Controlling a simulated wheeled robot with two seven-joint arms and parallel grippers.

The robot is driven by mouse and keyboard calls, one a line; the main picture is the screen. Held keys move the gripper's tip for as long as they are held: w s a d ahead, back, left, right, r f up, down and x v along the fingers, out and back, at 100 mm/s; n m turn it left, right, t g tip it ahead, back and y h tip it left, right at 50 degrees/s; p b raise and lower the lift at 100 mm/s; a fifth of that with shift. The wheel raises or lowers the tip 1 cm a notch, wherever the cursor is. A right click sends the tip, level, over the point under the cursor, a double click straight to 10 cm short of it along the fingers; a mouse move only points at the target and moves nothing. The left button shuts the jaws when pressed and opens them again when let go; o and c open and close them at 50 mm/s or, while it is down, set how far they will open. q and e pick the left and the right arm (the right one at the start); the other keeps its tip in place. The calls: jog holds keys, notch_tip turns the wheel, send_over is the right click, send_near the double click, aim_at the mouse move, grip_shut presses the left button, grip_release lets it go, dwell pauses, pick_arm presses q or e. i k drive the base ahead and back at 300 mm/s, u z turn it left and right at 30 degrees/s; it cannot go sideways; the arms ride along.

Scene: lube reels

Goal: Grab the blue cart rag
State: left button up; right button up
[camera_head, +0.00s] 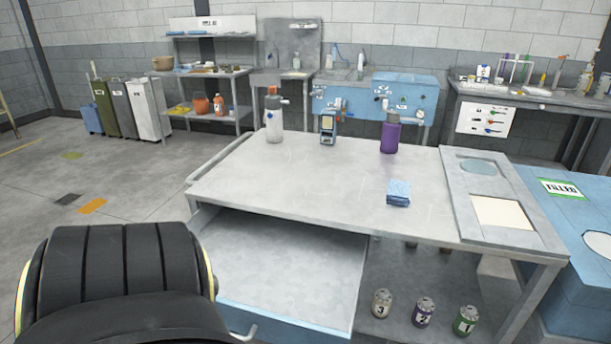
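The blue rag (399,193) is a small folded stack of cloth. It lies on the grey top of the cart (300,180), right of the middle and near the front edge. Nothing touches it. A large black ribbed part with yellow edges at the bottom left looks like part of my own body. Neither of my grippers shows in the head view.
A white bottle with an orange top (273,118), a small blue device (327,127) and a purple bottle (390,135) stand along the cart's back. An open empty drawer (285,270) juts out in front. Numbered cans (423,312) stand on the lower shelf.

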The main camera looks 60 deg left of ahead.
aim_at(398, 191)
jog(key=u, duration=1.95)
jog(key=i, duration=1)
